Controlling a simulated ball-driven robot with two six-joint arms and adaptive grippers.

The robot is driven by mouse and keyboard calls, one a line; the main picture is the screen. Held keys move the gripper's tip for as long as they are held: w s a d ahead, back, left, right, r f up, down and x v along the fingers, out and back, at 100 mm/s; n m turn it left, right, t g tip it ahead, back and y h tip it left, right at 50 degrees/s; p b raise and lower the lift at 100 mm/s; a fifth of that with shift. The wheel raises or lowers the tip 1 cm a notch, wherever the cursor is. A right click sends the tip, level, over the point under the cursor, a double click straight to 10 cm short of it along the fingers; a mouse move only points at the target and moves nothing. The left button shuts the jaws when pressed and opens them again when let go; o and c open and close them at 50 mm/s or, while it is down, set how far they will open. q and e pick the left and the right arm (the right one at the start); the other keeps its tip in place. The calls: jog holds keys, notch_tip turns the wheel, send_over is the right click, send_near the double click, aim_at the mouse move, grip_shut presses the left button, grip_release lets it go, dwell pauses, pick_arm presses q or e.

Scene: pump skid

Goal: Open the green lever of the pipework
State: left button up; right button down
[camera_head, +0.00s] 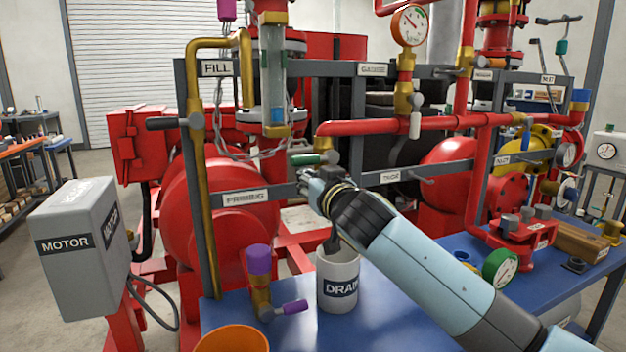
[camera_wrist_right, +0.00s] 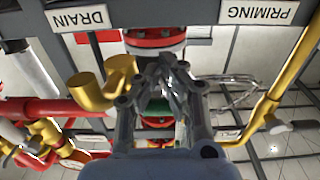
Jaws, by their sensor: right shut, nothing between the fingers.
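The green lever (camera_head: 306,159) is a short handle just below the left end of the red horizontal pipe (camera_head: 375,127), at a brass elbow. In the head view it lies roughly level, pointing left. My right gripper (camera_head: 308,182) is just below the lever, with its fingers shut and empty. I cannot tell whether it touches the lever. In the right wrist view, the shut fingers (camera_wrist_right: 160,75) show in front of the pipework, and a green part behind them is mostly hidden. The left gripper is not in view.
A white cup marked DRAIN (camera_head: 338,282) stands on the blue bench (camera_head: 390,325) below my right wrist. A purple-handled valve (camera_head: 260,270) and an orange bowl (camera_head: 232,340) are to its left.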

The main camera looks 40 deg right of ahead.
jog(key=shift+a+r+p, duration=0.25)
jog(key=shift+r+p, duration=0.35)
jog(key=shift+r, duration=0.1)
jog(key=shift+a+r+p, duration=0.2)
jog(key=shift+r+p, duration=0.4)
jog(key=shift+r, duration=0.1)
jog(key=shift+r+p, duration=0.85)
jog(key=shift+d+r+p, duration=0.2)
jog(key=shift+r+p, duration=0.4)
jog(key=shift+r, duration=0.2)
jog(key=shift+s+d+r+p, duration=0.2)
jog(key=shift+d+r+p, duration=0.45)
jog(key=shift+d+r, duration=0.35)
jog(key=shift+a, duration=0.15)
jog(key=shift+w+a, duration=0.1)
jog(key=shift+a, duration=0.5)
jog(key=v, duration=0.9)
jog(key=shift+d, duration=0.1)
